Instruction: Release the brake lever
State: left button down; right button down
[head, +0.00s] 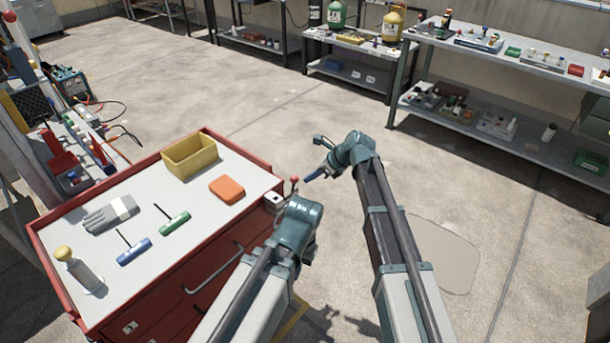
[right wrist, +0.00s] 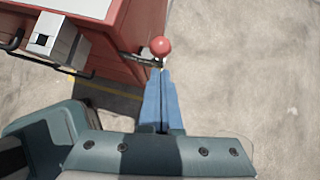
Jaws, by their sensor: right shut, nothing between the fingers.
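The brake lever shows as a red ball knob (head: 294,180) on a short stem at the right corner of the red tool cart (head: 232,242). In the right wrist view the knob (right wrist: 160,47) sits just beyond my fingertips, with its dark arm running left to the cart. My right gripper (head: 306,179) has blue fingers and is beside the knob, on its right in the head view. Its fingers (right wrist: 163,72) are closed together and empty. Whether the tips touch the lever's stem I cannot tell. My left arm reaches in front of the cart; its fingers are hidden.
On the cart top are a yellow bin (head: 190,157), an orange case (head: 227,188), gloves (head: 110,213), two T-handled tools and a bottle (head: 78,270). A grey box (right wrist: 55,40) is on the cart corner near the lever. Floor to the right is clear.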

jog(key=p+v, duration=0.8)
jog(key=v, duration=0.3)
jog(key=shift+d, duration=0.1)
jog(key=s+d+f+n+g+h, duration=0.1)
jog(key=s+n+h, duration=0.3)
jog(key=s+n, duration=0.9)
jog(key=s+d+f+n+g+h, duration=0.2)
jog(key=s+f+n+h, duration=0.1)
jog(key=s+n, duration=1)
jog(key=shift+s+f+n+h, duration=0.3)
jog(key=shift+s+n+h, duration=0.1)
jog(key=shift+s+h, duration=0.35)
jog(key=shift+d, duration=0.1)
